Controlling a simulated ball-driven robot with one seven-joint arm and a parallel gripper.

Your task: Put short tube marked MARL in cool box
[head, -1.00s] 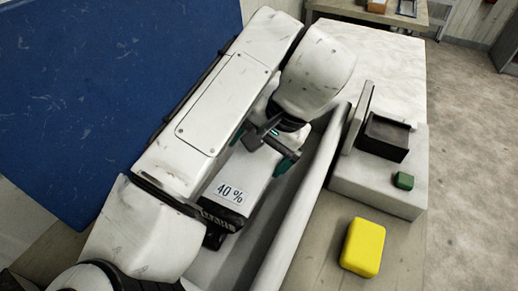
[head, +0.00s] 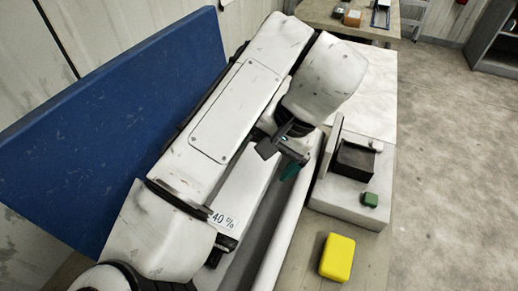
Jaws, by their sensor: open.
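My gripper (head: 281,160) hangs over the long white trough-like structure (head: 283,238), with a dark finger part and a teal tip apart and nothing seen between them. My white arm covers much of the area around it. I see no tube marked MARL; it may be hidden behind my arm. I cannot tell which thing, if any, is the cool box.
A white block (head: 350,205) with a black open-topped holder (head: 354,160) and a green block (head: 370,199) stands right of the trough. A yellow box (head: 337,257) lies nearer. A blue panel (head: 110,130) stands left. Floor (head: 450,180) at right is clear.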

